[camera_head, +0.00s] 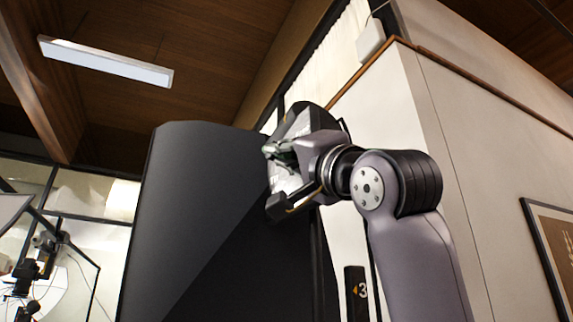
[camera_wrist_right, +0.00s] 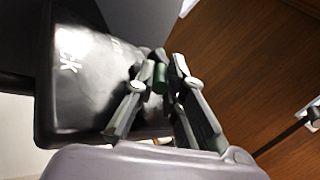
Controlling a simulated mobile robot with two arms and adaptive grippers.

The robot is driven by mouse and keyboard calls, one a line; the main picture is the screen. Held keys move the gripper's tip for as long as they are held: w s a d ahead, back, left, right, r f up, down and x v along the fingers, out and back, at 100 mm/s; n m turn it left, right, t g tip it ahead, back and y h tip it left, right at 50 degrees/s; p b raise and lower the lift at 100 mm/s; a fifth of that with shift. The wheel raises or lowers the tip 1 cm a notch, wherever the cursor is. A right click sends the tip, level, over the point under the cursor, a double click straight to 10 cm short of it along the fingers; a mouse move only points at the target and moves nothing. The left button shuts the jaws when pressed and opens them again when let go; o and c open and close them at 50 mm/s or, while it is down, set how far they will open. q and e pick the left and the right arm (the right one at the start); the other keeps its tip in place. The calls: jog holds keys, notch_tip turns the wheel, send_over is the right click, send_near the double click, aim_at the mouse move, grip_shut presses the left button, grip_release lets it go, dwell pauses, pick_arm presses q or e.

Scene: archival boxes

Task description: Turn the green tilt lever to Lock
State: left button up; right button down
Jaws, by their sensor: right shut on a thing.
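The green tilt lever (camera_wrist_right: 160,76) shows in the right wrist view between the fingertips of my right gripper (camera_wrist_right: 164,70). The gripper is shut on it. The dark plate (camera_wrist_right: 85,75) behind the lever carries white lettering; only "ck" and part of a second word can be read. In the head view my right gripper (camera_head: 282,152) is at the side of the large dark panel (camera_head: 210,220), at the lever mount. The lever is mostly hidden there by the fingers, so its exact angle cannot be told. My left gripper is not in view.
A white wall (camera_head: 400,110) stands close behind my right arm. A framed picture (camera_head: 553,245) hangs at the right. Open space and equipment (camera_head: 42,262) lie at the far left.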

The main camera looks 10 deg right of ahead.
jog(key=shift+f, duration=0.1)
dwell(0.5)
jog(key=c, duration=1.6)
grip_release()
jog(key=shift+a, duration=0.1)
jog(key=shift+c, duration=0.2)
jog(key=v, duration=1.2)
jog(key=shift+w+f, duration=0.15)
jog(key=shift+f, duration=0.05)
